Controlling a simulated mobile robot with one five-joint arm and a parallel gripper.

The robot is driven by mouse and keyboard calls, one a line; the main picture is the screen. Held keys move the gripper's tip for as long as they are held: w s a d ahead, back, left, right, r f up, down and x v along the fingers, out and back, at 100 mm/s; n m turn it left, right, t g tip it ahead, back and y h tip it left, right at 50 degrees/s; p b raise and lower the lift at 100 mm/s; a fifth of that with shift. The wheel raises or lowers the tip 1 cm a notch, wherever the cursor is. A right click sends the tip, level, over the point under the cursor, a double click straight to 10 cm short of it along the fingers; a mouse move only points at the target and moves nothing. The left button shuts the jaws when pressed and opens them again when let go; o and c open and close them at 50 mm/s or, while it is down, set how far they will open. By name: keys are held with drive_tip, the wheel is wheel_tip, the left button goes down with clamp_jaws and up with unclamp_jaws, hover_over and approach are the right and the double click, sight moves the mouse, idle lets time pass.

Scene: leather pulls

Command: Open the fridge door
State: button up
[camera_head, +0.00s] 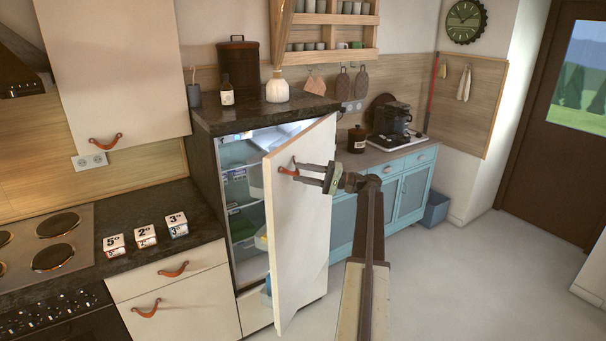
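The fridge door (295,235) is a pale panel and stands part-way open, swung out toward the right. The lit fridge interior (243,190) shows to its left, with shelves and some items inside. An orange-brown leather pull (287,172) is on the upper part of the door's outer face. My gripper (299,173) is at the right end of this pull, with its two fingers visibly apart and pointing left at the door. I cannot tell whether the fingertips touch the pull or the door.
A dark counter slab (265,113) tops the fridge, with a jar and bottles on it. A blue cabinet (405,195) stands behind the door to the right. A drawer unit (175,300) is left of the fridge. The floor (480,275) at right is clear.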

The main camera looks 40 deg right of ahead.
drive_tip(key=b+v, duration=0.1)
drive_tip(key=v, duration=0.6)
drive_tip(key=shift+s+d, duration=0.2)
drive_tip(key=shift+s, duration=0.1)
